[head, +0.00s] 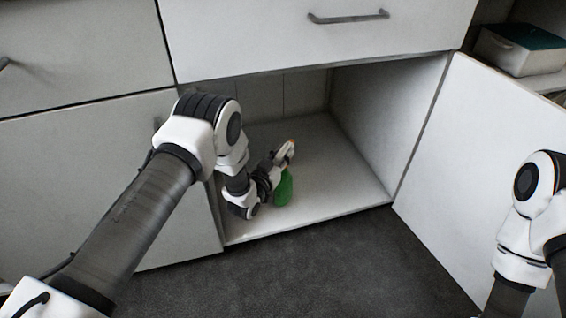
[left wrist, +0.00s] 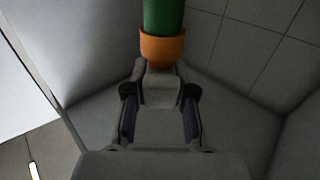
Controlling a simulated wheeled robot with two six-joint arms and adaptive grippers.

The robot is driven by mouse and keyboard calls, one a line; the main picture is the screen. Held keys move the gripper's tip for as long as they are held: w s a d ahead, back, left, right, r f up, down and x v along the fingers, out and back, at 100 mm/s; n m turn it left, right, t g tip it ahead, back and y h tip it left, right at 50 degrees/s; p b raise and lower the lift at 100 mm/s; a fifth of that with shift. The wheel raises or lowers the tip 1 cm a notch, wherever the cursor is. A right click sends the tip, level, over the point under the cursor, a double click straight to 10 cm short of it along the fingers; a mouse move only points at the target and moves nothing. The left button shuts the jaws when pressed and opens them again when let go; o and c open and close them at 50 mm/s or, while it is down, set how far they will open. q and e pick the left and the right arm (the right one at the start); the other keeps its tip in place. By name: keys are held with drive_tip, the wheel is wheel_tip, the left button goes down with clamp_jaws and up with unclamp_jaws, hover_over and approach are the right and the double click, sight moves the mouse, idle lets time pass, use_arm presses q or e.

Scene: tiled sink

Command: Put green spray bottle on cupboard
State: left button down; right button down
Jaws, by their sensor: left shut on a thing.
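The green spray bottle (head: 284,189) is inside the open lower cupboard (head: 345,170). Its green body shows beside my left gripper in the head view, with a small orange part above. My left gripper (head: 277,167) reaches into the cupboard and is shut on the bottle. In the left wrist view, the fingers (left wrist: 160,78) close just below the bottle's orange collar (left wrist: 162,45), with the green body (left wrist: 164,16) beyond. The gripper hides part of the bottle, and I cannot tell whether its base touches the cupboard floor. My right gripper is out of view.
A drawer (head: 330,45) with a dark handle is shut above the opening. The open white door (head: 480,170) stands to the right, behind my right arm. A box with a teal top (head: 525,38) sits on a shelf at the upper right. The cupboard floor's right side is clear.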

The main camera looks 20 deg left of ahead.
sight(284, 174)
use_arm(q)
drive_tip(key=shift+f+b, duration=0.7)
drive_tip(key=shift+f, duration=0.55)
drive_tip(key=shift+f, duration=0.15)
drive_tip(key=c, duration=1)
unclamp_jaws()
drive_tip(key=shift+o, duration=0.2)
